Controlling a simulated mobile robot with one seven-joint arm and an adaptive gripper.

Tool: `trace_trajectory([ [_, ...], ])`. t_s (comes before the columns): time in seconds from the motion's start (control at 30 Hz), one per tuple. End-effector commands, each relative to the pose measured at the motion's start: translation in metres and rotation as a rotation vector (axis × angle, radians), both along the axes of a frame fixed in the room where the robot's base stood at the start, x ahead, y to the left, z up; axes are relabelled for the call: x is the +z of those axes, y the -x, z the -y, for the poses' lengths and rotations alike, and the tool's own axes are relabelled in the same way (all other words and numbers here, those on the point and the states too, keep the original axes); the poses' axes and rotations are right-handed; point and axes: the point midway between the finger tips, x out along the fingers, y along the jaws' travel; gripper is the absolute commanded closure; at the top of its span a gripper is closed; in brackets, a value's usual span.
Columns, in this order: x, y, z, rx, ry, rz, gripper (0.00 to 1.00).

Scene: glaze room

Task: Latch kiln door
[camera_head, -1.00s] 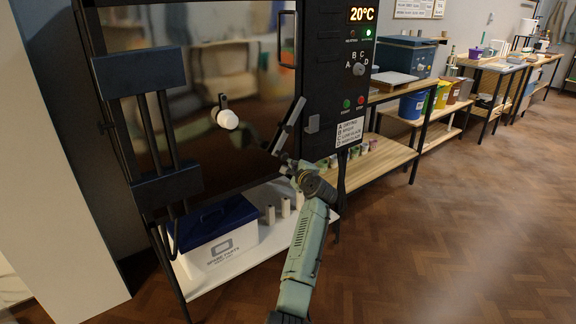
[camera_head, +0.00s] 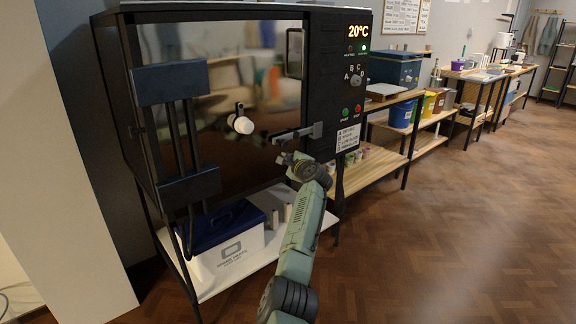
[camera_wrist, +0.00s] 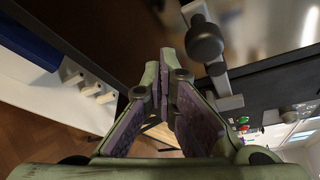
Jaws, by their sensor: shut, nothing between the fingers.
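The dark kiln door (camera_head: 215,80) appears closed against its frame, with its tall handle (camera_head: 294,52) near the right edge. The grey latch bar (camera_head: 292,134) lies about level across the door's right edge, its right end at the keeper (camera_head: 317,130) on the kiln front. I cannot tell whether it is fully seated. In the wrist view the latch bar (camera_wrist: 218,78), with its round dark knob (camera_wrist: 205,40), runs to the right of my fingers. My gripper (camera_head: 284,157) is shut and empty, just below the bar; in the wrist view its fingertips (camera_wrist: 165,60) meet. Contact is unclear.
A white round plug (camera_head: 241,124) sticks out from the door. The control panel (camera_head: 355,80) reads 20°C. A spare-parts box (camera_head: 225,240) with a blue lid stands on the shelf below. Shelves with buckets (camera_head: 402,112) line the right; the floor there is clear.

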Motion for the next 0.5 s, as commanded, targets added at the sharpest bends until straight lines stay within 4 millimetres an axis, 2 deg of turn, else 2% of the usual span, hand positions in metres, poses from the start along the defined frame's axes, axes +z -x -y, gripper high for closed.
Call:
trace_trajectory([
  [0.2,0.0111,-0.0019,0.0015,0.0,0.0,0.001,1.0],
  [0.5,0.0138,-0.0026,0.0022,0.0,0.0,0.0,1.0],
])
